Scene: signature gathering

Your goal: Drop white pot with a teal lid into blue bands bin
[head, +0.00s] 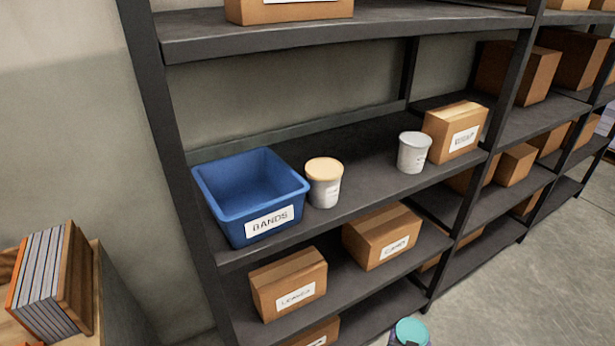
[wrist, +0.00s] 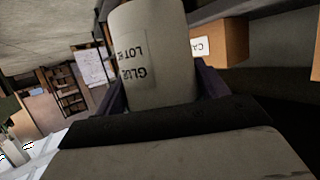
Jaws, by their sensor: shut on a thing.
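The white pot with a teal lid (head: 411,331) is at the bottom edge of the head view, in front of the shelf and below the bin's level. In the wrist view the white pot (wrist: 152,50) fills the upper middle, its printed label upside down and its lid out of frame. My gripper (wrist: 160,92) is shut on the pot, with dark fingers on both sides of it. The blue BANDS bin (head: 232,226) stands at the left end of the middle shelf, open at the top. Its visible inside looks empty.
A white pot with a tan lid (head: 324,183) stands just right of the bin. A grey-white pot (head: 413,153) and a cardboard box (head: 456,131) stand farther right. An upper shelf (head: 340,32) overhangs the bin's shelf. A dark post (head: 160,120) rises at the left.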

